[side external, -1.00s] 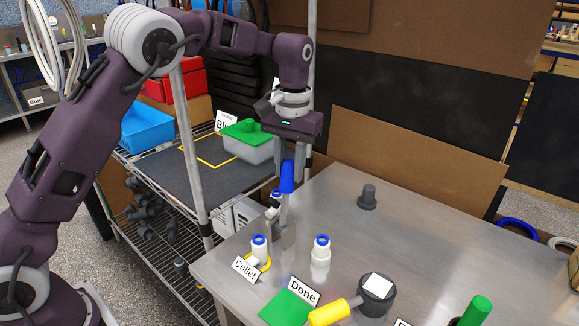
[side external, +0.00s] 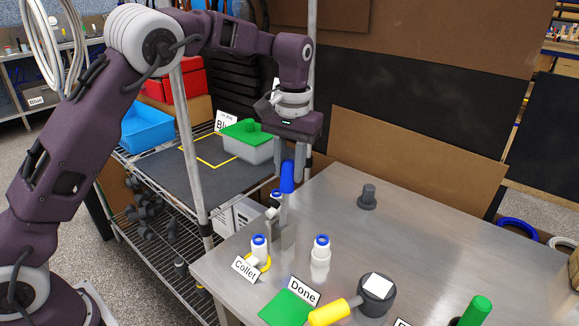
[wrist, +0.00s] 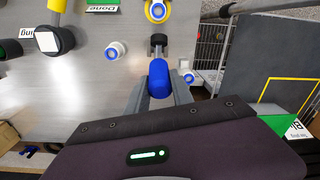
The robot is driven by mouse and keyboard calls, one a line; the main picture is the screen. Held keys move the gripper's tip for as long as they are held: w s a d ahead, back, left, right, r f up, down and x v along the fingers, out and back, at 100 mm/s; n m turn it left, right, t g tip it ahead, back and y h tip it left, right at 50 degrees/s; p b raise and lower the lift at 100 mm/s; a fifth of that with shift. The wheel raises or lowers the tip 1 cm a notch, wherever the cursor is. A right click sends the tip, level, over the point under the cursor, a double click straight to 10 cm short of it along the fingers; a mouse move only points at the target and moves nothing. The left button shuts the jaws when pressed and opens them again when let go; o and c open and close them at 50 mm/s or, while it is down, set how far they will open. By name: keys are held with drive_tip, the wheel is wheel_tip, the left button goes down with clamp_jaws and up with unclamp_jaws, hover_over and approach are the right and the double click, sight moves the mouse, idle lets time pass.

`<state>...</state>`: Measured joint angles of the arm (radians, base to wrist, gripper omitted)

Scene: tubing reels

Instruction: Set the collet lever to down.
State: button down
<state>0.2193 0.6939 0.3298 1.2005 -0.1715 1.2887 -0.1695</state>
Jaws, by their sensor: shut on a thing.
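The collet lever has a blue handle (side external: 287,178) that stands upright above a grey metal bracket (side external: 281,235) near the table's left edge. My gripper (side external: 295,172) points down from above with its fingers at the handle. In the wrist view, the blue handle (wrist: 159,80) sits between the two grey fingers, and my gripper (wrist: 160,92) is shut on it. The fingers partly hide the handle's sides. A small white fitting with a blue ring (side external: 276,194) shows just left of the lever.
A white fitting in a yellow ring (side external: 259,246) stands by the Collet label (side external: 245,269). Another white fitting (side external: 321,250) stands to its right. A green Done pad (side external: 287,308), a yellow-handled tool (side external: 330,313) and a grey peg (side external: 367,197) are on the table. A shelf lies left.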

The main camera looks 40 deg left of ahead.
sight(272, 199)
idle(0.6)
drive_tip(key=shift+s+r+t, duration=0.2)
drive_tip(key=shift+s+t, duration=0.3)
drive_tip(key=shift+s, duration=0.25)
drive_tip(key=s+t, duration=0.1)
drive_tip(key=s, duration=0.1)
drive_tip(key=s+t, duration=0.2)
drive_tip(key=s+f+t, duration=0.1)
drive_tip(key=s, duration=0.1)
drive_tip(key=shift+s+t, duration=0.3)
drive_tip(key=shift+t, duration=0.1)
drive_tip(key=shift+s+f+t, duration=0.3)
drive_tip(key=shift+s+t, duration=0.25)
drive_tip(key=shift+s, duration=0.05)
drive_tip(key=shift+s+f+t, duration=0.35)
drive_tip(key=shift+s+t, duration=0.25)
drive_tip(key=shift+s, duration=0.05)
drive_tip(key=shift+s+f+t, duration=0.3)
drive_tip(key=shift+s+t, duration=0.25)
drive_tip(key=shift+s, duration=0.05)
drive_tip(key=c, duration=1.1)
unclamp_jaws()
